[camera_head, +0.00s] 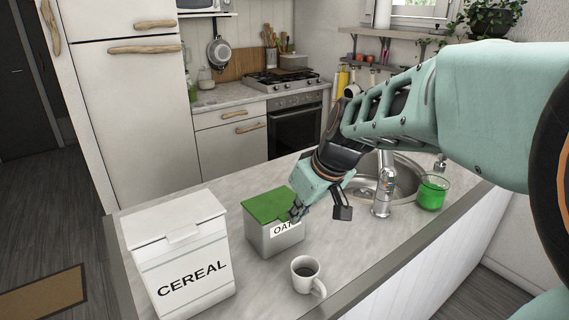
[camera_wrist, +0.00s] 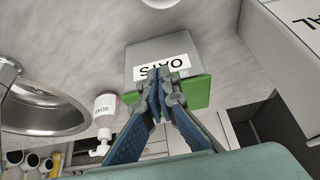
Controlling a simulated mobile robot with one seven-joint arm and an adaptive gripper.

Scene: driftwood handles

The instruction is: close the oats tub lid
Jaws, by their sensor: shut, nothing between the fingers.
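The oats tub (camera_head: 285,243) is a grey box with a white OATS label, standing on the counter. Its green lid (camera_head: 266,205) lies across the top and looks about flat; I cannot tell whether it is fully seated. My gripper (camera_head: 296,212) is shut and empty at the tub's right front, by the lid's edge, and hides part of the label. In the wrist view the tub (camera_wrist: 160,50) and lid (camera_wrist: 195,92) appear upside down, with my shut fingertips (camera_wrist: 160,76) in front of the label and lid edge. Contact is unclear.
A large white CEREAL tub (camera_head: 185,267) stands left of the oats tub. A white mug (camera_head: 304,275) stands close in front. The sink (camera_head: 400,178), tap and a green cup (camera_head: 432,193) are at the right. A soap bottle (camera_wrist: 104,108) shows in the wrist view.

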